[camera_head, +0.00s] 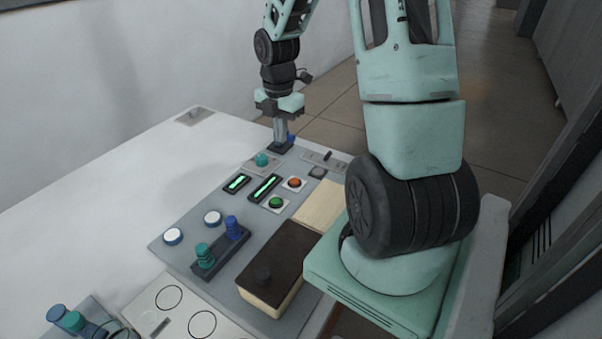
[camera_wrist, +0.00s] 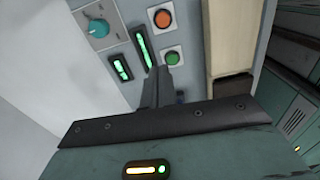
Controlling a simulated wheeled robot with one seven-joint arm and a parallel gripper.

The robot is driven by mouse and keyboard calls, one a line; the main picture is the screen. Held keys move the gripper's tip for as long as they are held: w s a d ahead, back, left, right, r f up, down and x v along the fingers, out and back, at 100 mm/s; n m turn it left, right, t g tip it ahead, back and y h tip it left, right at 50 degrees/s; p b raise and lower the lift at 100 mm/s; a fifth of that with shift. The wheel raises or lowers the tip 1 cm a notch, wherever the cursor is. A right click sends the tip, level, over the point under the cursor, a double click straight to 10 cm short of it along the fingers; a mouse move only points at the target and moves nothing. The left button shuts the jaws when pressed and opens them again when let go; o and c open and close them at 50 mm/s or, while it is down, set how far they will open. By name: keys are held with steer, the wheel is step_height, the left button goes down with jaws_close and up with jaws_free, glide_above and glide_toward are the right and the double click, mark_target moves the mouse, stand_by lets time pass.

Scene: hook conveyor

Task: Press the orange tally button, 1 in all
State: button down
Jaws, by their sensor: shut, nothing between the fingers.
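The orange button (camera_head: 294,183) sits on a small pale square plate near the far right of the grey control panel. In the wrist view the orange button (camera_wrist: 163,18) is at the top, beyond the fingertips. My gripper (camera_head: 281,141) is shut and empty, pointing down at the panel's far end, behind and apart from the orange button in the head view. In the wrist view my gripper's closed fingers (camera_wrist: 161,73) appear just below the green button (camera_wrist: 172,57). I cannot tell their height above the panel.
The green button (camera_head: 277,203) is close in front of the orange one. Two lit green displays (camera_head: 264,188) and a teal knob (camera_head: 262,160) lie left. A wooden block (camera_head: 318,204) lies right. A dark-topped box (camera_head: 278,265) stands nearer. The white table (camera_head: 90,205) is clear at left.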

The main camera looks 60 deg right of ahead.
mark_target(295, 180)
steer(key=shift+n, duration=0.3)
steer(key=d, duration=0.1)
steer(key=s+d, duration=0.1)
steer(key=d+f, duration=0.1)
steer(key=shift+s+d, duration=0.15)
steer(key=shift+d, duration=0.2)
step_height(295, 180, down, 14)
steer(key=shift+p, duration=0.4)
